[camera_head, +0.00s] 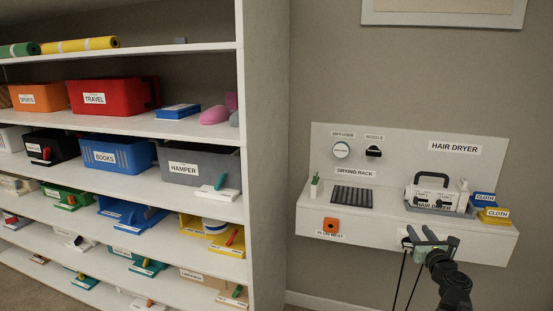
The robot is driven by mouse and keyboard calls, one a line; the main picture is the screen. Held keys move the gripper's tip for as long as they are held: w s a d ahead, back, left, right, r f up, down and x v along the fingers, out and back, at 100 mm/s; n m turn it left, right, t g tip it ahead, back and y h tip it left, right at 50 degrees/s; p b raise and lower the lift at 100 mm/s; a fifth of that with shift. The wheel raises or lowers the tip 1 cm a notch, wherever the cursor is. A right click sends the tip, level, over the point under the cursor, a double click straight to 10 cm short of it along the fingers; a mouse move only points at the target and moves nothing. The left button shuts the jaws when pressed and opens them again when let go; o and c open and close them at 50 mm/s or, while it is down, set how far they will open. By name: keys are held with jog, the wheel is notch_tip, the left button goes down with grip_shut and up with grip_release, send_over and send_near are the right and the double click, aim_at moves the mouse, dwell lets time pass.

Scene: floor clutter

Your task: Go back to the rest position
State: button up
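My gripper (430,240) is at the lower right, at the front edge of the white hair dryer shelf (350,222). Its black arm reaches up from the bottom edge. The fingers are small and overlap the pale shelf front, so I cannot tell whether they are open or shut, or whether they hold anything. Two thin dark lines hang below the gripper. Behind it on the shelf stands a white case labelled HAIR DRYER (437,198) with a dark handle, in a grey tray (412,209).
A tall white shelf unit (265,150) with labelled bins fills the left. Floor shows at the bottom left.

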jog(key=w+a+f+n+g+y, duration=0.1)
jog(key=w+a+f+n+y, duration=0.15)
jog(key=a, duration=0.55)
jog(key=w+a+f+n+g+y, duration=0.15)
jog(key=a+n, duration=0.25)
jog(key=a, duration=0.4)
jog(key=w+a+f+n+y, duration=0.1)
jog(key=w+a+n+y, duration=0.15)
jog(key=a, duration=0.55)
jog(key=s+a+f+n+g+y, duration=0.1)
jog(key=s+a+f+n+g, duration=0.2)
jog(key=a, duration=0.4)
jog(key=s+a+f+n+g+y, duration=0.1)
jog(key=a+f+n+g+y, duration=0.15)
jog(key=a+n, duration=0.35)
jog(key=s+a+f+n+g+h, duration=0.2)
jog(key=s+a+f+n+g, duration=0.2)
jog(key=s+a+f+n, duration=0.3)
jog(key=s+d+f+n+g+h, duration=0.5)
jog(key=s+d+f+n+g, duration=0.1)
jog(key=s+d+n, duration=0.45)
notch_tip(320, 180, up, 13)
jog(key=n+p, duration=0.2)
jog(key=p, duration=1.1)
jog(key=shift+a, duration=0.25)
jog(key=shift+w, duration=0.1)
